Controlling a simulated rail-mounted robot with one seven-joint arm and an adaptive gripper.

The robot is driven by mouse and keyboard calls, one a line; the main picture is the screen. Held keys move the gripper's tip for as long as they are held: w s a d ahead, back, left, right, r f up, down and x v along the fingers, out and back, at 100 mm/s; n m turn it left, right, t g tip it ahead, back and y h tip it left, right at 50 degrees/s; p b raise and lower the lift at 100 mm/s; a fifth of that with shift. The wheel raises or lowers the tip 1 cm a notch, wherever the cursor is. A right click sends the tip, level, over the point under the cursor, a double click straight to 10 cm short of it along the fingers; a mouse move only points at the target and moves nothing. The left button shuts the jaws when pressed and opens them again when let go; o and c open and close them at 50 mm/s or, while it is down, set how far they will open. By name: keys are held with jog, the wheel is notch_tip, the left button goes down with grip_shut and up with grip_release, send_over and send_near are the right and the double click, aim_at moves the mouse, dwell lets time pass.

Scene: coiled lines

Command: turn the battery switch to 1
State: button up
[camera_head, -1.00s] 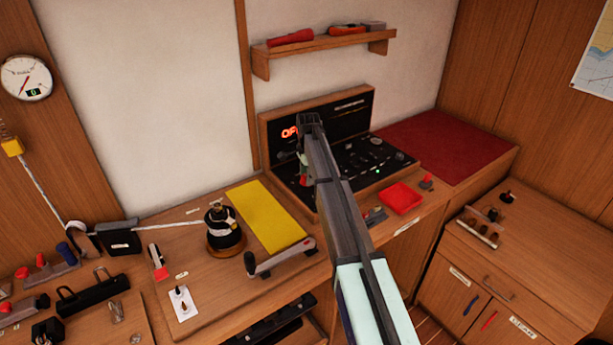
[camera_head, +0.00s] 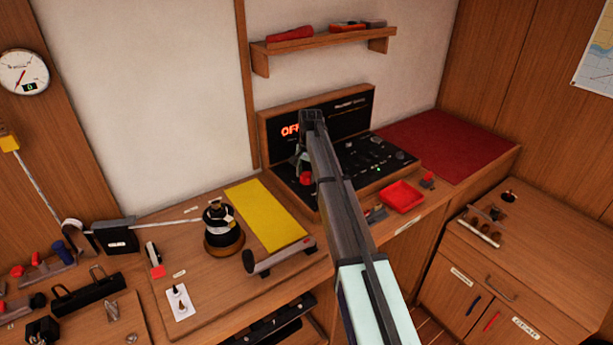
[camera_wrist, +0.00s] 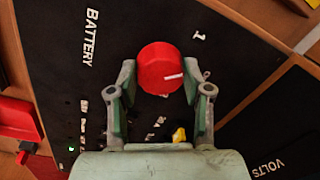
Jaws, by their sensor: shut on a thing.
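The battery switch is a round red knob (camera_wrist: 160,66) on a black panel beside the word BATTERY in the wrist view. The white mark on its face points right, below the printed 1 (camera_wrist: 199,37) at its upper right. My gripper (camera_wrist: 160,82) is shut on the knob, one finger at each side. In the head view the red knob (camera_head: 306,178) shows at the left edge of my arm, which covers part of the black panel (camera_head: 345,103). The panel's orange display (camera_head: 290,131) reads OFF.
A yellow mat (camera_head: 265,215), a dark winch (camera_head: 223,228) and a crank handle (camera_head: 280,256) lie left of my arm. A red tray (camera_head: 402,196) is at the right. A shelf (camera_head: 325,42) with red items hangs above the panel.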

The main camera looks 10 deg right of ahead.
aim_at(309, 175)
jog(key=shift+s+f+n+b, duration=0.1)
jog(key=shift+n+b, duration=0.3)
jog(key=shift+n, duration=1.9)
jog(key=o, duration=1.2)
jog(key=r, duration=1.2)
jog(key=shift+d, duration=0.4)
